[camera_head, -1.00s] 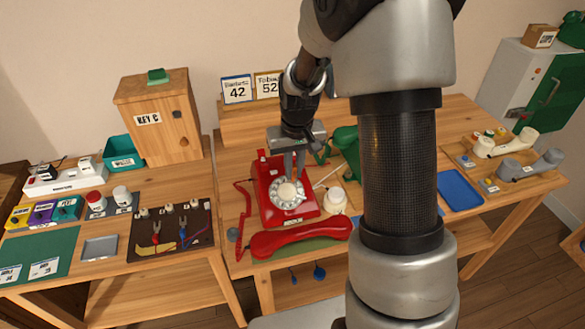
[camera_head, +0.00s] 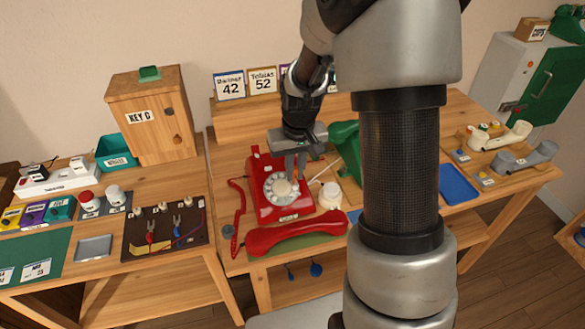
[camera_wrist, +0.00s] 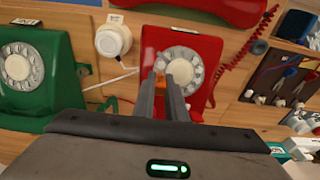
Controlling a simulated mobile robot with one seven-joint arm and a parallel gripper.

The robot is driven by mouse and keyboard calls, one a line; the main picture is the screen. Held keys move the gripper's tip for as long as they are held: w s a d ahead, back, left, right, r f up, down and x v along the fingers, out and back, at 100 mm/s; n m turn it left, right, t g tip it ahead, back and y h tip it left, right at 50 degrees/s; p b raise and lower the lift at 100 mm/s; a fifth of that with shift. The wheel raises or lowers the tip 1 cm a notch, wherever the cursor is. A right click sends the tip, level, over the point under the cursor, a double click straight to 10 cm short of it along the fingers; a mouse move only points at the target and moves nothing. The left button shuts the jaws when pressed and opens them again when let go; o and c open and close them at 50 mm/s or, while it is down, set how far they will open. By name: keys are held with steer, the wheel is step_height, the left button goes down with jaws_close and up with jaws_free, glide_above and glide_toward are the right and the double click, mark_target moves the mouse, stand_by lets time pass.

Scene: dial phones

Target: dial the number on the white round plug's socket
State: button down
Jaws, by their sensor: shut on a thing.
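The red dial phone (camera_head: 268,208) sits on the middle table, its pale round dial (camera_head: 281,190) facing up. My gripper (camera_head: 296,176) points down at the upper right part of this dial. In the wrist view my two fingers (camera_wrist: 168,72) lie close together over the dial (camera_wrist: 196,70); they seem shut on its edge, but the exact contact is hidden. A white power strip (camera_head: 52,181) with plugs stands on the left table.
The red handset (camera_head: 296,236) lies in front of the phone. A white round device (camera_head: 330,196) and a green phone (camera_head: 346,150) stand close on the right. Number cards (camera_head: 229,87) stand behind. A blue tray (camera_head: 459,182) lies further right.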

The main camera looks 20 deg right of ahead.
steer(key=shift+s+f, duration=0.1)
steer(key=shift+s, duration=0.05)
steer(key=shift+s+f, duration=0.15)
steer(key=shift+s, duration=0.3)
steer(key=shift+b, duration=0.3)
steer(key=shift+s+f, duration=0.15)
steer(key=shift+s, duration=0.05)
steer(key=shift+s+r+p, duration=0.2)
steer(key=shift+r+p, duration=0.1)
steer(key=shift+r, duration=0.15)
steer(key=shift+s+r+p, duration=0.2)
steer(key=shift+r+p, duration=0.05)
steer(key=shift+r, duration=0.2)
steer(key=shift+w+a, duration=0.1)
steer(key=shift+a, duration=0.05)
steer(key=shift+w+a+r+p, duration=0.35)
steer(key=shift+w+a, duration=0.25)
steer(key=shift+a, duration=0.25)
steer(key=shift+w+a+r+p, duration=0.3)
steer(key=shift+w+a, duration=0.3)
steer(key=shift+a, duration=0.2)
steer(key=shift+w+a+r+p, duration=0.3)
steer(key=shift+w+a, duration=0.3)
steer(key=shift+a, duration=0.25)
